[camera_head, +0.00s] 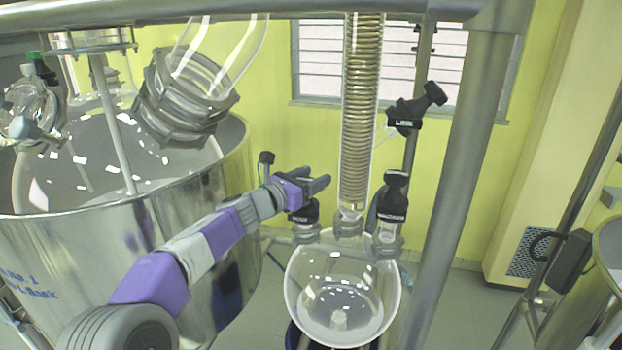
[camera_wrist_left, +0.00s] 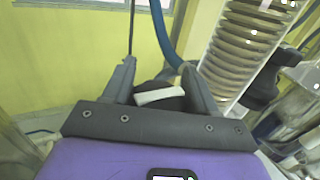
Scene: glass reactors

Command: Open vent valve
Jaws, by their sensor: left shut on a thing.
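Two black-topped valves sit on the glass receiver flask (camera_head: 340,290): a left valve (camera_head: 303,213) and a right valve (camera_head: 392,200). Their white labels are too small to read, so I cannot tell which is the vent valve. My left gripper (camera_head: 322,183) is at the top of the left valve, its fingers pointing right. In the left wrist view, my left gripper (camera_wrist_left: 158,78) is shut on a black valve handle with a white label (camera_wrist_left: 160,97). The valve's lower part is hidden there. My right gripper is not in view.
A coiled glass condenser (camera_head: 360,110) rises just right of the left gripper. A steel post (camera_head: 465,170) stands further right. A large metal vessel (camera_head: 130,250) lies behind my left arm.

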